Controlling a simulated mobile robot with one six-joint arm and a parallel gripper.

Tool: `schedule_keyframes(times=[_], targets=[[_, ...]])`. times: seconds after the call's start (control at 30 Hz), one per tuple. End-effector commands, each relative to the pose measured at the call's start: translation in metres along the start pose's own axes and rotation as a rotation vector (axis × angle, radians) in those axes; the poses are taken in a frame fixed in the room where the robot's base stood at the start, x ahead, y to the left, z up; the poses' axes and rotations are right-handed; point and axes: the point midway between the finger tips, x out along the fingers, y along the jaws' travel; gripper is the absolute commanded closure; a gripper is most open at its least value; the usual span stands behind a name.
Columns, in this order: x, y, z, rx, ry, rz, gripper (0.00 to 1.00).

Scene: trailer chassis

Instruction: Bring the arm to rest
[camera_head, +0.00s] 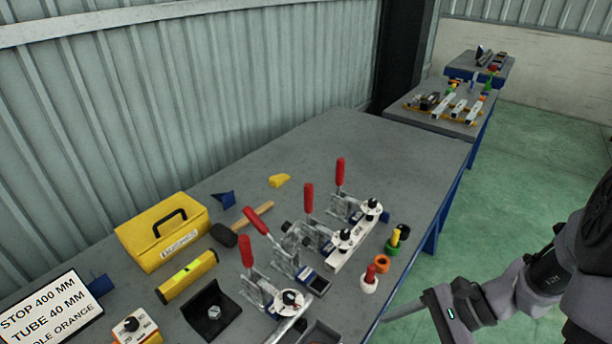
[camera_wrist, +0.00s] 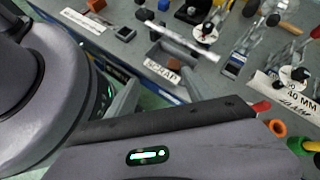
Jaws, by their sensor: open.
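My arm reaches in from the right side of the head view, over the green floor beside the grey workbench (camera_head: 338,138). My gripper (camera_head: 412,326) is open and empty, low in the picture near the bench's right edge. In the wrist view, parts of my gripper and wrist fill the lower left, with the bench beyond them. Nothing shows between the fingers.
Red-handled toggle clamps (camera_head: 340,172) stand on the bench. A yellow toolbox (camera_head: 165,235), a mallet (camera_head: 223,235) and a spirit level (camera_head: 187,276) lie to their left. A bin labelled SCRAP (camera_wrist: 160,70) is at the near edge. Green floor (camera_head: 530,150) is open at right.

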Motion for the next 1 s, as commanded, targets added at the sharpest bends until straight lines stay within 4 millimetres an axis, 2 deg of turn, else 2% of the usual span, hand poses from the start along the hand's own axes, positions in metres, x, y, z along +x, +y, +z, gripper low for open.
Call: schedule_keyframes(times=[0.03,0.2,0.3,0.4,0.5,0.6,1.0], targets=[[-0.002,-0.001,0.024,-0.128,0.101,0.055,0.39],[-0.011,0.011,0.090,-0.560,0.441,0.175,0.39],[-0.018,0.019,0.122,-0.807,0.618,0.182,0.39],[-0.024,0.026,0.146,-1.001,0.750,0.153,0.39],[-0.029,0.030,0.162,-1.124,0.830,0.117,0.39],[-0.032,0.032,0.168,-1.174,0.864,0.098,0.39],[-0.033,0.032,0.169,-1.178,0.868,0.095,0.39]])
